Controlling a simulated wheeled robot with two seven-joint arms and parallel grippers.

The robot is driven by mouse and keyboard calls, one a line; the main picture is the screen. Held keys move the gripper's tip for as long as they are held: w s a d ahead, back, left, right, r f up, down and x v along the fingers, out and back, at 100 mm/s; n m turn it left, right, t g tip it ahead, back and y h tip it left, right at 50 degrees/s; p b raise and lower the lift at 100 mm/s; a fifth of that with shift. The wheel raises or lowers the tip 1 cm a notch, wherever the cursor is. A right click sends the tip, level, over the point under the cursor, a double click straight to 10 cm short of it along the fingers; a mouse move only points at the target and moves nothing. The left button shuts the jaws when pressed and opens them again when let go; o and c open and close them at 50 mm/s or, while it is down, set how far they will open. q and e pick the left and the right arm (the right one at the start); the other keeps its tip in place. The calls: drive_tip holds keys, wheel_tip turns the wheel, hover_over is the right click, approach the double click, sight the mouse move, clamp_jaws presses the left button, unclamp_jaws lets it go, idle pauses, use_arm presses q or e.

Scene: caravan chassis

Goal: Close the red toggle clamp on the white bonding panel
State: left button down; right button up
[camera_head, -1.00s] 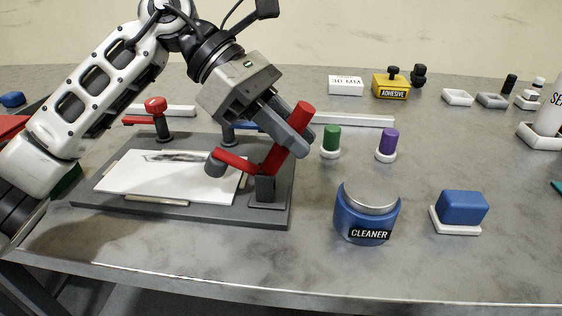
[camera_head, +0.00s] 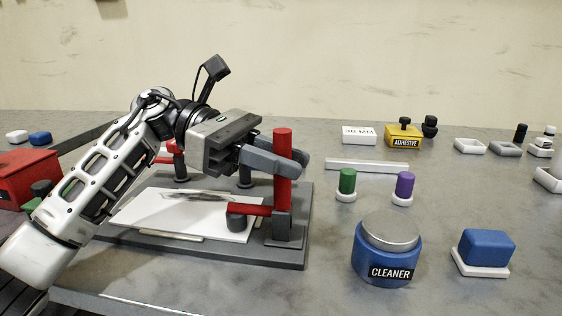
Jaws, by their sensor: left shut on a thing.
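The red toggle clamp (camera_head: 284,197) stands at the right front of the grey fixture plate (camera_head: 285,257). Its red handle is upright, and its red arm (camera_head: 250,210) lies level to the left. The dark pad (camera_head: 237,222) at the arm's end is over the right edge of the white bonding panel (camera_head: 175,212) and appears to rest on it. My left gripper (camera_head: 279,161) is shut around the handle's upper half, with a finger on either side. The panel has a dark smudge. My right gripper is out of view.
A second red clamp (camera_head: 172,158) stands behind the panel, partly hidden by my left arm. The cleaner jar (camera_head: 387,250), a blue block (camera_head: 486,247) and green (camera_head: 347,182) and purple (camera_head: 404,187) capped items stand to the right. A red box (camera_head: 25,175) is at the left.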

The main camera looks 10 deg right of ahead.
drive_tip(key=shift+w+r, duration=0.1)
use_arm(q)
drive_tip(key=c, duration=1.3)
unclamp_jaws()
drive_tip(key=shift+a, duration=0.1)
drive_tip(key=p+v, duration=0.1)
drive_tip(key=v, duration=1.5)
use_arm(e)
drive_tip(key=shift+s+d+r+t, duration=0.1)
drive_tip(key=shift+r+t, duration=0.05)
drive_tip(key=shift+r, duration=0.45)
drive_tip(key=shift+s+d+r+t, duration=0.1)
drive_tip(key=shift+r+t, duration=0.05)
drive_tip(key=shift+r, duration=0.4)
use_arm(q)
drive_tip(key=shift+r, duration=0.1)
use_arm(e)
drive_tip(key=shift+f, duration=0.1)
